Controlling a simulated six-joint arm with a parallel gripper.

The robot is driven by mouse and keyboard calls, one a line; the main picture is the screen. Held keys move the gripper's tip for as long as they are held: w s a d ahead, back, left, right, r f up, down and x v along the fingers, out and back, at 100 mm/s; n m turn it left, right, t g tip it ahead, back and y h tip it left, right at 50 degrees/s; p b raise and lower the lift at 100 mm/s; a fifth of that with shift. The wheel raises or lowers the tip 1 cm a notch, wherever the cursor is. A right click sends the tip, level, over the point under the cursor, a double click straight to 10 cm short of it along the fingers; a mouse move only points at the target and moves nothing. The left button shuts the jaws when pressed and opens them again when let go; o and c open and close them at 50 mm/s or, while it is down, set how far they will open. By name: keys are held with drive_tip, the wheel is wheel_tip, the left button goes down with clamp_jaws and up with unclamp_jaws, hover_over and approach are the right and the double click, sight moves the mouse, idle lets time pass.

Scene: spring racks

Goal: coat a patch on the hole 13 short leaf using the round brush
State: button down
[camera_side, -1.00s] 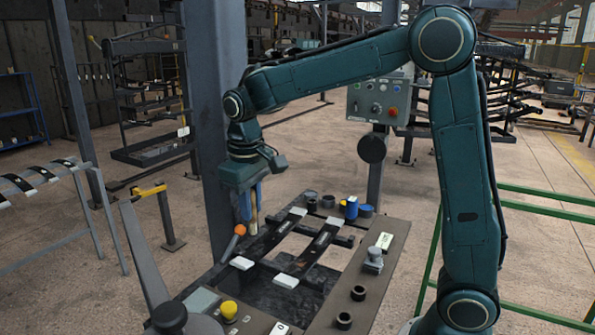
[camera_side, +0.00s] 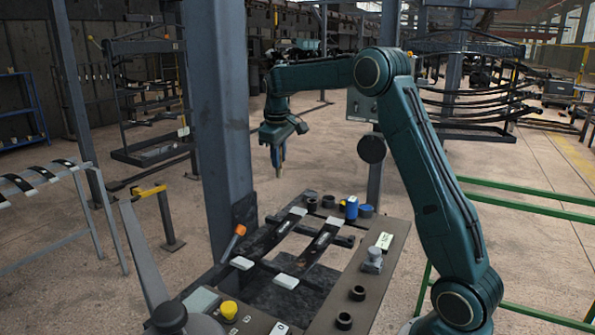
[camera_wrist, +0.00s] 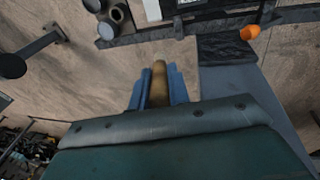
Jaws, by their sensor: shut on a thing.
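My gripper (camera_side: 278,172) is raised in the air above the far end of the bench, pointing down. Its blue fingers are shut on the round brush, whose tan, rounded body (camera_wrist: 158,82) shows between them in the wrist view. The brush touches nothing below. Two dark leaves with pale end pieces lie side by side on the bench, a left one (camera_side: 278,231) and a right one (camera_side: 321,240). I cannot read which is the hole 13 short leaf. No coated patch can be made out on either at this size.
An orange-ended tool (camera_side: 239,230) stands at the bench's left edge by a grey column (camera_side: 222,110). Dark cups (camera_side: 328,201) and a blue container (camera_side: 351,208) stand at the far end. A yellow button (camera_side: 229,309) is near the front. A control box (camera_side: 362,106) stands behind.

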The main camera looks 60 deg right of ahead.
drive_tip(key=s+d, duration=0.2)
drive_tip(key=d, duration=1.4)
drive_tip(key=shift+t+h, duration=0.3)
drive_tip(key=shift+h, duration=0.2)
drive_tip(key=shift+s+d+f, duration=0.15)
drive_tip(key=shift+f, duration=2.55)
drive_tip(key=shift+f, duration=0.2)
drive_tip(key=shift+f, duration=2.8)
drive_tip(key=shift+f, duration=0.65)
wheel_tip(320, 180, up, 7)
